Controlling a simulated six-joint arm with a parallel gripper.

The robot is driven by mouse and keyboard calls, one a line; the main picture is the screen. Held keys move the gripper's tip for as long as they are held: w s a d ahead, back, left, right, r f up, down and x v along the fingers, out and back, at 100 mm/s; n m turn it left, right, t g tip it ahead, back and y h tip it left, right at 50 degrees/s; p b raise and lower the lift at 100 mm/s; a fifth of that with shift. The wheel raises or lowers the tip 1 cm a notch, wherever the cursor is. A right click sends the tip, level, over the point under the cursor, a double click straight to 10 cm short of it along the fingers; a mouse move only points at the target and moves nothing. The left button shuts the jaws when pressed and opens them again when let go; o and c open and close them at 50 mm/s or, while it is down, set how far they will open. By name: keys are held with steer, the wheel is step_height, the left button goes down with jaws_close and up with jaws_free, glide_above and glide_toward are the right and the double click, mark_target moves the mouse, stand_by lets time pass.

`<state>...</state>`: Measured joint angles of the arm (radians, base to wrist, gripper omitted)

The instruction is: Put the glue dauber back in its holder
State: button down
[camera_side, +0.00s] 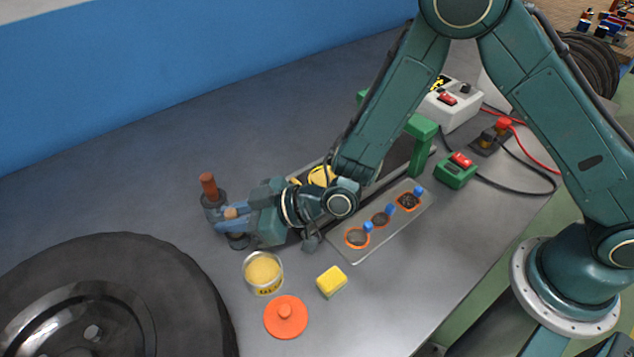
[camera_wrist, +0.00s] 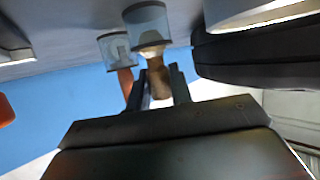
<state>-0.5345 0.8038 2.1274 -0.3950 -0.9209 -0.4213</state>
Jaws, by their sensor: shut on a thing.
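My gripper (camera_side: 222,226) is turned sideways at the left end of my arm, low over the bench. It is shut on the wooden-handled glue dauber (camera_side: 231,212), which also shows between the fingers in the wrist view (camera_wrist: 159,88). The dauber's pale end overlaps a clear bluish cup (camera_wrist: 147,16); I cannot tell whether it is inside. In the side view a dark cup (camera_side: 238,241) shows just below the gripper, partly hidden. A second cup (camera_side: 213,200) beside it holds an upright red-brown handle (camera_side: 208,184), also visible in the wrist view (camera_wrist: 125,82).
A yellow-filled tin (camera_side: 263,270), an orange lid (camera_side: 285,317) and a yellow sponge (camera_side: 331,281) lie in front. A large tyre (camera_side: 190,290) fills the lower left. A metal tray (camera_side: 348,258) with orange-ringed pieces is to the right. The bench behind the cups is clear.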

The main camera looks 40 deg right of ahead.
steer(key=shift+f, duration=0.15)
steer(key=c, duration=1.3)
jaws_free()
steer(key=shift+o, duration=0.2)
steer(key=shift+s+r, duration=0.1)
steer(key=shift+r, duration=0.65)
steer(key=v, duration=1.1)
steer(key=shift+s+d, duration=0.2)
steer(key=shift+d, duration=0.15)
steer(key=shift+r, duration=0.15)
steer(key=shift+r, duration=0.1)
